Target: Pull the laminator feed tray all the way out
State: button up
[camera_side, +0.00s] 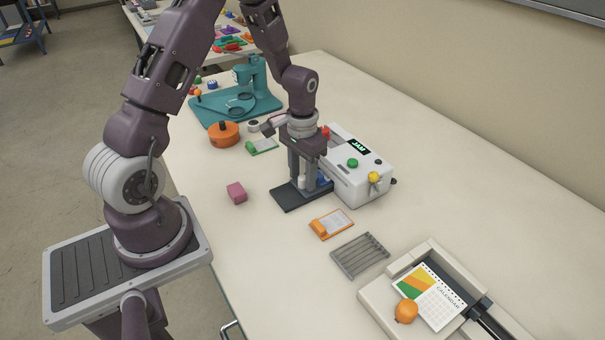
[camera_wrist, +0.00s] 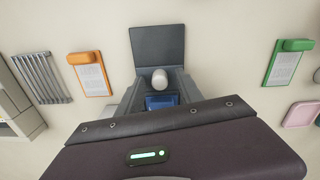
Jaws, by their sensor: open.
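The laminator (camera_side: 360,175) is a white box with a JAM display, a green button and a yellow knob. Its dark feed tray (camera_side: 287,198) sticks out from its left side, flat and low. The tray also shows as a dark plate in the wrist view (camera_wrist: 157,45). My gripper (camera_side: 305,187) points down over the tray, close to the laminator's front. In the wrist view its open fingers (camera_wrist: 159,90) stand either side of a pale rounded knob (camera_wrist: 160,77) and a blue piece (camera_wrist: 161,102). Whether a finger touches the knob, I cannot tell.
An orange clipboard (camera_side: 331,223), a grey slotted rack (camera_side: 360,255) and a paper trimmer (camera_side: 400,328) with a calendar lie toward the front right. A pink block (camera_side: 237,193) lies left of the tray. A green clipboard (camera_side: 262,146), an orange pot (camera_side: 223,134) and a teal press (camera_side: 235,104) are behind.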

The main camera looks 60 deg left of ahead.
grip_shut()
jog(key=shift+r, duration=0.1)
dwell(1.2)
